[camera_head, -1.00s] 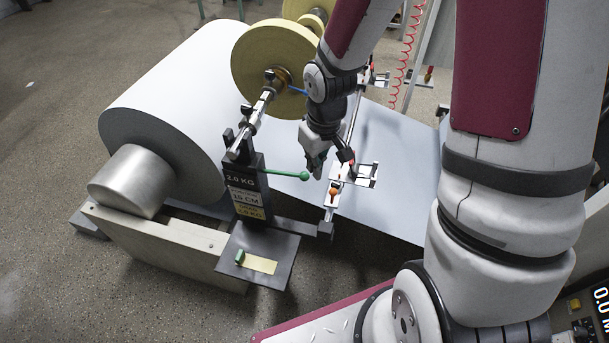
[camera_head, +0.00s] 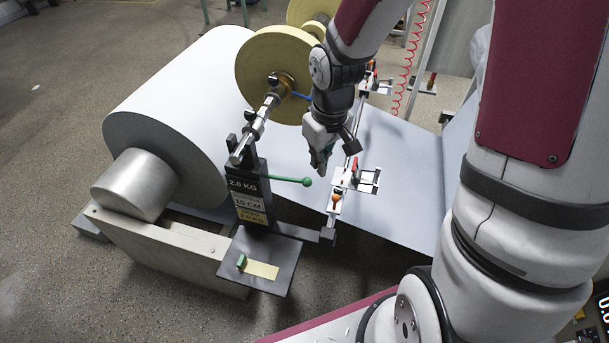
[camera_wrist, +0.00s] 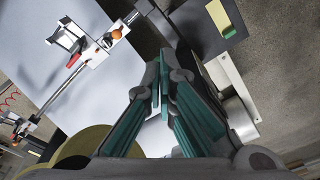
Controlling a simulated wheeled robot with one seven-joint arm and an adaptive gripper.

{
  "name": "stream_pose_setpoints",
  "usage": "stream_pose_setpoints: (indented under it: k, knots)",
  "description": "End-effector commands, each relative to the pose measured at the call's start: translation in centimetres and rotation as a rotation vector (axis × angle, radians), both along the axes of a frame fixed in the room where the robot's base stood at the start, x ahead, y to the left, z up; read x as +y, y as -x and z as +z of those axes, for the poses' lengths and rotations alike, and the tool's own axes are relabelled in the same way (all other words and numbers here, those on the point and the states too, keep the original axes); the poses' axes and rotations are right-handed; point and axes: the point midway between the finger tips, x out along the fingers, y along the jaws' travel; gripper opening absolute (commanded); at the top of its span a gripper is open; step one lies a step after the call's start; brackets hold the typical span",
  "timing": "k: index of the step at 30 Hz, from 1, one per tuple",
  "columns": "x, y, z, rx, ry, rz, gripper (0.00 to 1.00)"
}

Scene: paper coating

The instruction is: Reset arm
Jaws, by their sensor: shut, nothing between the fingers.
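My gripper (camera_head: 321,168) hangs over the paper sheet, just right of and above the green-knobbed lever (camera_head: 305,181). It points downward, and its fingers are empty. In the wrist view the teal finger pads (camera_wrist: 160,88) come together at their tips, with nothing between them. The gripper appears apart from the lever and from the metal rail with the orange knob (camera_head: 337,197). The orange knob also shows in the wrist view (camera_wrist: 116,34).
A large white paper roll (camera_head: 175,110) lies on a metal stand at left. Yellow tape rolls (camera_head: 270,65) sit on a shaft behind the gripper. A black post labelled 2.0 KG (camera_head: 245,190) and a dark plate (camera_head: 275,245) with a yellow strip stand in front.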

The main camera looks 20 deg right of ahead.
Motion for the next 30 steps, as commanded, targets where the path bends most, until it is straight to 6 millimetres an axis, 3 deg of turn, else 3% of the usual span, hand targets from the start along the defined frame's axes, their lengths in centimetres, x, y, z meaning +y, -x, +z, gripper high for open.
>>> stream_pose_setpoints:
  k: [8,11,20,30]
  knots:
    - [0.0,0.0,0.0,0.0,0.0,0.0,0.0]
    - [-0.2,0.2,1.5,-0.017,0.018,-0.008,0.0]
    - [-0.7,3.6,10.6,-0.124,0.088,-0.09,0.0]
    - [-0.1,10.5,19.0,-0.263,0.059,-0.193,0.0]
